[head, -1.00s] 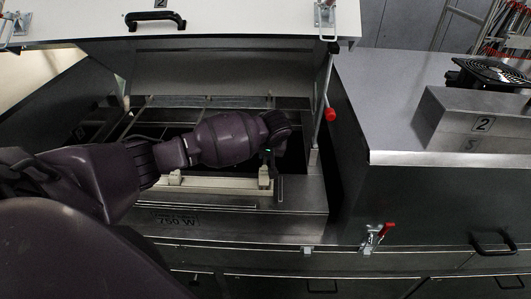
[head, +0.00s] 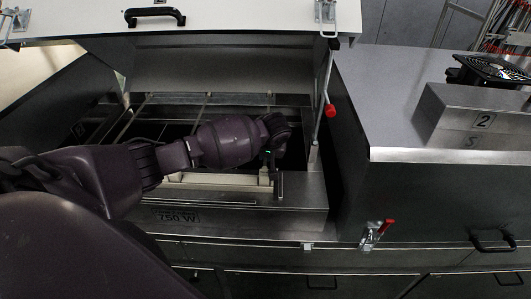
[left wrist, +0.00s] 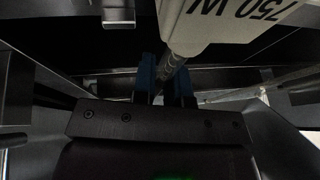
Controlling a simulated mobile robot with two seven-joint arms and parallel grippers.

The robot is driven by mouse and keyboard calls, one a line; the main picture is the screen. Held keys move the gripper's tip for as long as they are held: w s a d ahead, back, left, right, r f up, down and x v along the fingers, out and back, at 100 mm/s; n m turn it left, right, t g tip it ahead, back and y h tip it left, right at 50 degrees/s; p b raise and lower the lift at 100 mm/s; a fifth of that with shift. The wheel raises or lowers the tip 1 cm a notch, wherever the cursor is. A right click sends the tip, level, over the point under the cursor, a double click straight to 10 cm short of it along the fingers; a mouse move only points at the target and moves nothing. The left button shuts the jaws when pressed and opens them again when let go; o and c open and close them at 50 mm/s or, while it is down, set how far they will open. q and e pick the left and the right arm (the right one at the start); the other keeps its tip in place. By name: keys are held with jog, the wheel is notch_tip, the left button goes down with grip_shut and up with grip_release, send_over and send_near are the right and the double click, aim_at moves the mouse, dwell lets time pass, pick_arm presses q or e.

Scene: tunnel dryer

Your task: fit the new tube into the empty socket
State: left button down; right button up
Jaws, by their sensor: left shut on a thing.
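My left gripper (head: 272,160) reaches down into the open dryer bay, beside the right end of a cream bar (head: 222,180). In the left wrist view its two blue fingers (left wrist: 165,80) are shut on a dark grey rod-like piece (left wrist: 170,70), which I take to be the new tube. The piece runs up to a cream part marked 750 W (left wrist: 235,18), upside down in that view. In the head view my arm and gripper cover the held tube. The empty socket cannot be made out clearly. My right gripper does not show.
The white lid (head: 240,20) stands raised over the bay. A thin stay with a red knob (head: 330,111) is at the bay's right. A metal ledge marked 750 W (head: 178,218) lies in front.

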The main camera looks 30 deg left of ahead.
pick_arm(q)
jog(key=shift+f, duration=0.5)
jog(key=c, duration=1.1)
grip_release()
jog(key=shift+b+v, duration=0.3)
jog(key=shift+v, duration=5.05)
